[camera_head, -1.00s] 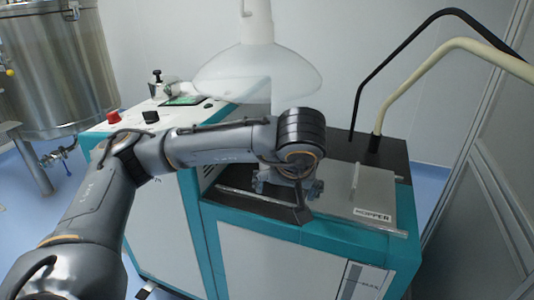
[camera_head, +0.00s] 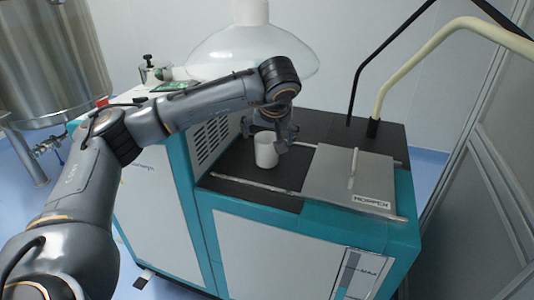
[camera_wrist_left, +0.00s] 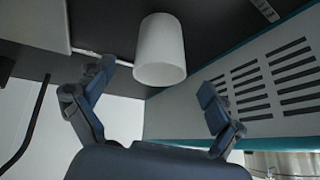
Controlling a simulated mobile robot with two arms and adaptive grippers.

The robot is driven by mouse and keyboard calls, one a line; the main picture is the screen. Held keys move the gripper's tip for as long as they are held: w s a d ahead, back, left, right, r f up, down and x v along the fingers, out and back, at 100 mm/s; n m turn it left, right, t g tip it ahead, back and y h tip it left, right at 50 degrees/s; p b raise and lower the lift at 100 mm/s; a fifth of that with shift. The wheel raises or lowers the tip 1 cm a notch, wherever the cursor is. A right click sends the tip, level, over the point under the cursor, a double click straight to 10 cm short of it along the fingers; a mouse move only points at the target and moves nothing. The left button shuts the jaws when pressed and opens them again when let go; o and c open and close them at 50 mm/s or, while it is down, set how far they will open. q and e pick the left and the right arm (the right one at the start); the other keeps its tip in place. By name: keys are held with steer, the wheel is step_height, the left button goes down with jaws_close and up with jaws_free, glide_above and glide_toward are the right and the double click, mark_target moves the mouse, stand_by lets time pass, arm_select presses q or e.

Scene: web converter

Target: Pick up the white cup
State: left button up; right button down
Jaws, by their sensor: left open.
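The white cup (camera_head: 266,150) stands upright on the black top of the teal and white machine in the head view. My left gripper (camera_head: 270,132) is just behind the cup and close to it, partly hidden by it. In the left wrist view the cup (camera_wrist_left: 160,50) is ahead of the open fingers of my left gripper (camera_wrist_left: 155,85), roughly between them. The fingers are spread, and no grip on the cup shows. My right gripper is not in view.
A grey hopper lid (camera_head: 330,180) with an upright handle lies right of the cup. A metal rail (camera_head: 255,186) runs along the front. A white hood (camera_head: 250,50) hangs above. Black and cream curved pipes (camera_head: 400,75) rise at the right.

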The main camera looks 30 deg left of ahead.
mark_target(266, 156)
arm_select(q)
steer(key=x, duration=0.5)
steer(key=shift+b, duration=0.35)
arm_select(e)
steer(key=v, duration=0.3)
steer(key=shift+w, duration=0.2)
arm_select(q)
steer(key=c, duration=1.3)
